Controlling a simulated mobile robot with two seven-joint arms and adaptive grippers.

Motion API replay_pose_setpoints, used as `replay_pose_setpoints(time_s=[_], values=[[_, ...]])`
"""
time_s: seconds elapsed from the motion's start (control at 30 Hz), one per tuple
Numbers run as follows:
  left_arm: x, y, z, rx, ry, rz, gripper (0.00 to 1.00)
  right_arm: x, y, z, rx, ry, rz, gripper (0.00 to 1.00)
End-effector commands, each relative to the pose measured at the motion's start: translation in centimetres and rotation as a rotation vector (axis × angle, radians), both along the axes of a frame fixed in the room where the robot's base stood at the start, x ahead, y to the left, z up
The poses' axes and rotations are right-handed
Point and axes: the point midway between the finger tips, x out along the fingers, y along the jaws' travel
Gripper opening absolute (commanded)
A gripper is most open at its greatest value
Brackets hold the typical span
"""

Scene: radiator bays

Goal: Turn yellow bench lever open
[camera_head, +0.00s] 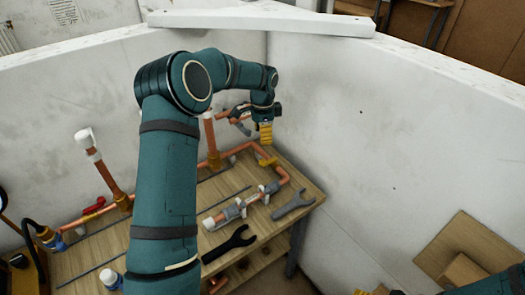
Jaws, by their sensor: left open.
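The wooden bench (298,172) carries copper pipe (235,151) along its back. A small yellow-orange piece (266,161) sits on the pipe near the bench's back right corner. It looks like the yellow lever, but it is small and partly hidden, so I cannot tell how it is turned. My left gripper (265,137), with ridged yellow finger pads, points down just above that piece. It is open and I see nothing held in it. A gap to the pipe seems to remain. My right arm shows only at the lower right edge.
A red handle (94,206) is on the pipe at left. A black wrench (230,243), a grey wrench (293,205) and a white-ended pipe assembly (240,208) lie on the bench. White walls (350,130) close in behind and at right. A wooden box (466,270) stands at lower right.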

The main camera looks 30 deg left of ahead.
Motion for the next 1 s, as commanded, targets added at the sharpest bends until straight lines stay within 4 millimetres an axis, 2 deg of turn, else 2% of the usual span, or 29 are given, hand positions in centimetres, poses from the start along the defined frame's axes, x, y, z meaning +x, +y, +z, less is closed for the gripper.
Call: replay_pose_setpoints(time_s=[0.13, 0.27, 0.8, 1.0], values=[[0.0, 0.3, 0.2, 0.004, 0.001, -0.003, 0.56, 0.0, 0.0, 0.0, 0.0, 0.0, -0.001, 0.73], [0.0, 0.3, -0.8, 0.004, 0.005, -0.003, 0.56, 0.0, 0.0, -0.1, -0.001, 0.001, -0.001, 0.73], [-0.1, 0.2, -10.7, 0.004, 0.005, -0.002, 0.56, 0.0, 0.0, -0.7, -0.002, 0.001, -0.001, 0.73], [0.0, 0.3, -12.9, 0.004, 0.002, -0.002, 0.56, 0.0, 0.0, -0.8, -0.002, 0.0, 0.0, 0.73]])
